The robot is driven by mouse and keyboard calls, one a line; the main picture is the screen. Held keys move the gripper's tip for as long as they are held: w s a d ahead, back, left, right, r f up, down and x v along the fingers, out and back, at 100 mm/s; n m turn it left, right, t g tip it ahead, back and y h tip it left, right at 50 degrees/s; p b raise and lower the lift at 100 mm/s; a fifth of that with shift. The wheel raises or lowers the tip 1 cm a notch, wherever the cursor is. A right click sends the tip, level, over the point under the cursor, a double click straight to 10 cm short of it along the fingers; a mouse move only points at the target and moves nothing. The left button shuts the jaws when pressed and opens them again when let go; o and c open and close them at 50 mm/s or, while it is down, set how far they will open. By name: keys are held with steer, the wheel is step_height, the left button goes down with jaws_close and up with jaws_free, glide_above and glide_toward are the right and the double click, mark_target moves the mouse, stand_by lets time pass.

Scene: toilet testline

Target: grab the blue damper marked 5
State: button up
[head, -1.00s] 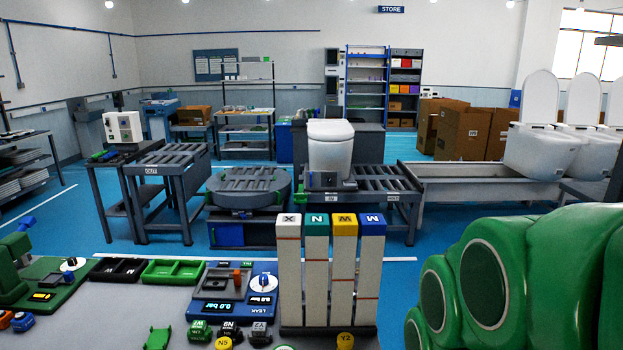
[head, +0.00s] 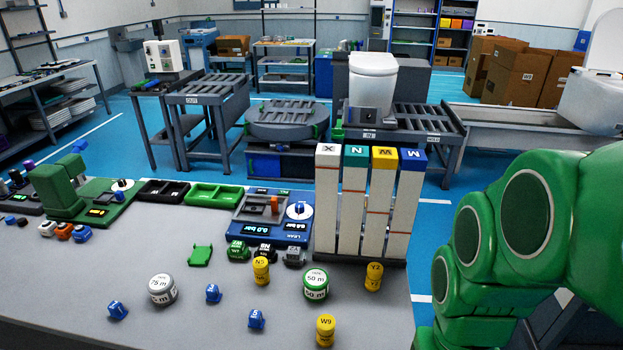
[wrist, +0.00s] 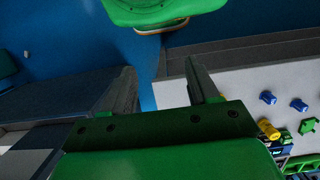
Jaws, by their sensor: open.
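Three small blue dampers lie on the grey table (head: 60,285) in the head view: one at the left (head: 117,310), one in the middle (head: 213,293) and one nearer the front (head: 256,319). Their marks are too small to read surely, so I cannot tell which is the 5. Two blue pieces also show at the right of the wrist view, one (wrist: 267,97) left of the other (wrist: 299,104). My gripper (wrist: 160,85) is open and empty, its fingers apart over the floor beside the table edge. The head view shows my green arm at the right, not the fingers.
Yellow cylinders (head: 326,329), a grey-white weight (head: 162,289) and a green-white weight (head: 316,284) stand among the dampers.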

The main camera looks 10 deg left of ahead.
steer(key=a+f+g, duration=0.2)
steer(key=a+f, duration=0.2)
steer(key=a, duration=0.3)
steer(key=w+d+f+n+t+h, duration=0.2)
steer(key=w+d+f+n+h, duration=0.2)
steer(key=w+d+n+h, duration=0.25)
steer(key=w+a+n+t+h, duration=0.1)
steer(key=w+n+t+h, duration=0.25)
steer(key=w, duration=0.35)
steer(key=n+t+y, duration=0.6)
steer(key=n+t, duration=0.6)
steer(key=n, duration=0.8)
glide_above(253, 320)
steer(key=s+d, duration=0.2)
steer(key=d, duration=0.4)
step_height(253, 320, down, 11)
steer(key=s+a+f+n+y, duration=0.1)
steer(key=a, duration=0.1)
steer(key=s+a+f+n+y, duration=0.1)
steer(key=a+f+n, duration=0.1)
steer(key=s+a+f+n+y, duration=0.1)
steer(key=a+n, duration=0.1)
steer(key=shift+a+f, duration=0.2)
steer(key=shift+a, duration=0.15)
steer(key=shift+r+x, duration=0.15)
steer(key=shift+x, duration=1.75)
steer(key=shift+r+x, duration=0.1)
steer(key=shift+x, duration=1.8)
